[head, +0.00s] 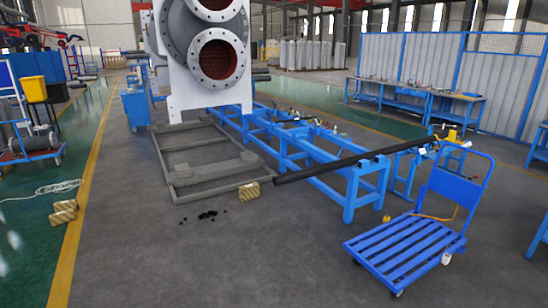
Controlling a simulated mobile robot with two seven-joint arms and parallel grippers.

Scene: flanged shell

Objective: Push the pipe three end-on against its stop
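A long black pipe (350,162) lies across the near end of a blue steel frame (352,187), its left end sticking out past the frame. Its right end is near a yellow fitting (452,134) by the blue cart's handle; I cannot tell if they touch. No label shows, so I cannot tell whether this is pipe three. I cannot make out the stop for certain. Neither of my grippers is in view.
A blue platform cart (405,250) stands at the front right. A grey floor frame (180,197) lies under the large flanged shell (207,55). Small cardboard-coloured blocks (249,190) and dark bits (205,215) lie on the floor. The front centre floor is clear.

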